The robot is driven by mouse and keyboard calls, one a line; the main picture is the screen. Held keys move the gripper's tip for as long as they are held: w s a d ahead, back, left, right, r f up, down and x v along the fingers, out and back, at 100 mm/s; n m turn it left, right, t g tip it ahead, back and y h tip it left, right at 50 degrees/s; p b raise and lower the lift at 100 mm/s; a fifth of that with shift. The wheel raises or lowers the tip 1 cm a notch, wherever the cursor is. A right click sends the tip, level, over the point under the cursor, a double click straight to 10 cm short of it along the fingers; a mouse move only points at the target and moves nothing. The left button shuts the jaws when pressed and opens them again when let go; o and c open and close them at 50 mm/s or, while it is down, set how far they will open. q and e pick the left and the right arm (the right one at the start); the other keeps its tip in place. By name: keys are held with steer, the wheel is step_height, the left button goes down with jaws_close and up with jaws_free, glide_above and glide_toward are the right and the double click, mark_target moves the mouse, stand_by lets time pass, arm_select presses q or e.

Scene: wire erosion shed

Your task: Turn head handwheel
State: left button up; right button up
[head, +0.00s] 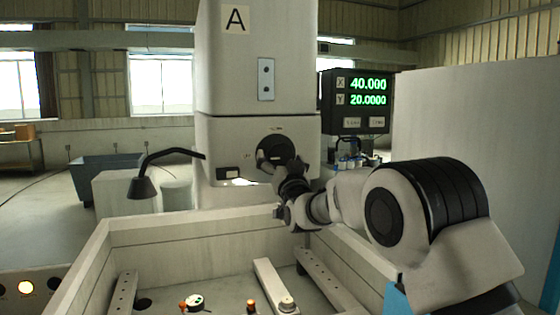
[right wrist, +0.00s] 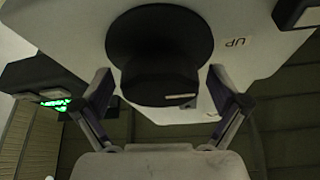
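The head handwheel (head: 272,149) is a dark round knob on the front of the white machine head (head: 230,140), below the letter A. My right gripper (head: 290,172) is right at it, in front of its lower right part, which it partly hides. In the right wrist view the black handwheel (right wrist: 155,75) has a wide flange and a narrower grip with a pale mark. The fingers of my right gripper (right wrist: 160,95) stand open on both sides of the grip, with visible gaps. A label "UP" shows beside the handwheel. My left gripper is not in view.
A black lamp (head: 143,187) on a bent arm is at the left. Below lies an open tank (head: 165,228) with rails and small fixtures inside.

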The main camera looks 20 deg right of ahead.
steer(key=v, duration=1.2)
